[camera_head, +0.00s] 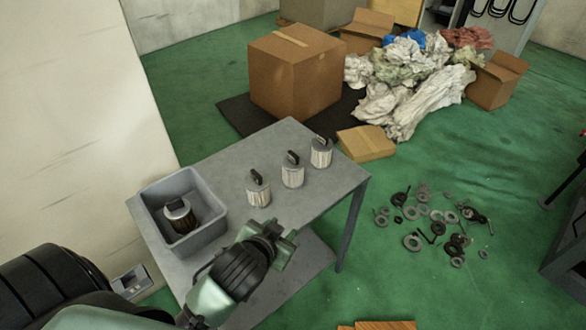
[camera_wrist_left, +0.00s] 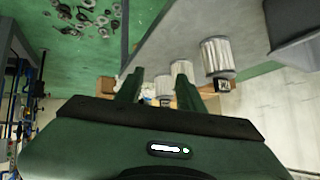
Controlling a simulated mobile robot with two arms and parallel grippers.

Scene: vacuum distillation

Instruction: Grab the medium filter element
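Three pale pleated filter elements with dark handles stand upright in a row on the grey table: a near-left one (camera_head: 258,192), a middle one (camera_head: 293,175) and a far-right one (camera_head: 321,154). I cannot tell for certain which is the medium one. My left gripper (camera_head: 284,238) is beside the row, near the table's front-right edge, touching none of them. In the left wrist view its two green fingers (camera_wrist_left: 157,82) are apart with nothing gripped. Filters show beyond them, the closest-looking one (camera_wrist_left: 216,57) to the right of the fingers. My right gripper is not in view.
A grey bin (camera_head: 217,230) on the table's left side holds a dark, brownish filter (camera_head: 180,219). The table's right side (camera_head: 335,180) is bare. Cardboard boxes (camera_head: 295,75), crumpled rags (camera_head: 410,85) and scattered metal parts (camera_head: 437,215) are on the green floor.

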